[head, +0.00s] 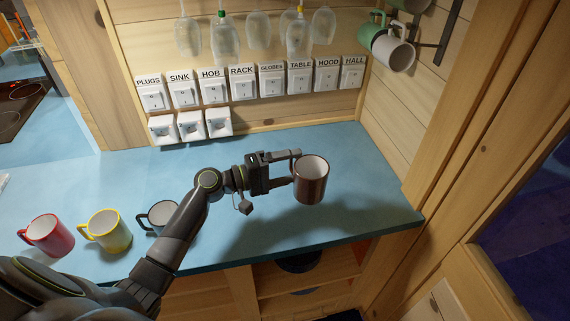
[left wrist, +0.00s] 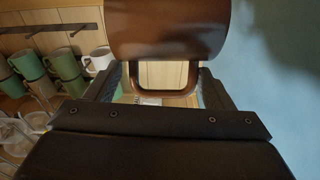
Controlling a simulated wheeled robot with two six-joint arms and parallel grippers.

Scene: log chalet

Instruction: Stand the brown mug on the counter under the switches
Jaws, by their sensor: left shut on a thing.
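The brown mug (head: 311,182) is upright with a white inside, in the head view over the right part of the blue counter (head: 350,147). My left gripper (head: 289,168) is shut on its handle side. In the left wrist view the brown mug (left wrist: 168,28) fills the top, with its handle between the fingers of my left gripper (left wrist: 165,90). A shadow lies on the counter below and left of the mug; I cannot tell if its base touches. The labelled switches (head: 243,88) are on the wall behind, above the counter. My right gripper is not in view.
A red mug (head: 50,236), a yellow mug (head: 104,230) and a dark-rimmed mug (head: 163,215) stand at the counter's left front. Glasses (head: 258,32) hang above the switches. Green and white mugs (head: 393,48) hang at the right wall.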

